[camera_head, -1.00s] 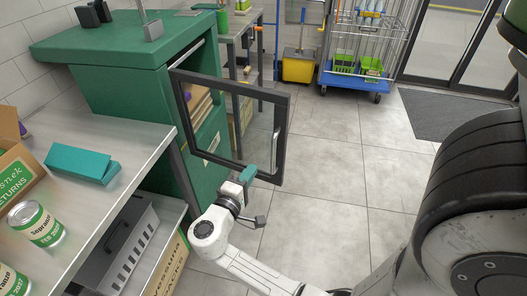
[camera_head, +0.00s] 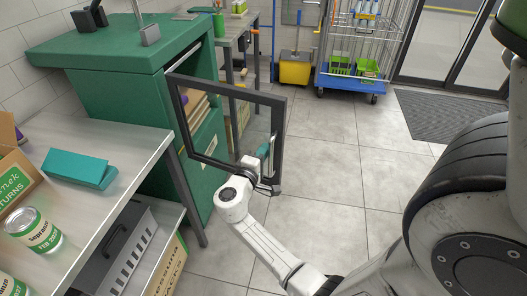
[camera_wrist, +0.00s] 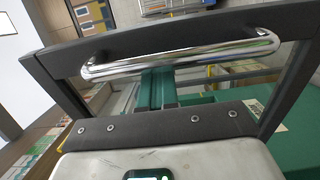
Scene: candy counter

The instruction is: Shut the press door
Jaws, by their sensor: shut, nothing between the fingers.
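The press door (camera_head: 184,121) is a dark frame with a clear pane, hinged on the green press (camera_head: 130,88). It stands open, swung out from the cabinet front, with stacked items visible inside. My gripper (camera_head: 262,151) is shut and empty at the door's lower right part, close to its outer edge. In the wrist view the door frame (camera_wrist: 60,62) and its chrome bar handle (camera_wrist: 185,52) fill the upper part, with my teal gripper fingers (camera_wrist: 155,90) below the handle, pointing toward the door. I cannot tell whether they touch it.
A metal counter (camera_head: 120,215) at left holds a teal box (camera_head: 78,168), cans (camera_head: 33,230) and a carton. A grey crate (camera_head: 125,255) sits below. A blue cart (camera_head: 352,82) and yellow bucket (camera_head: 294,68) stand at the back. The floor right of the door is clear.

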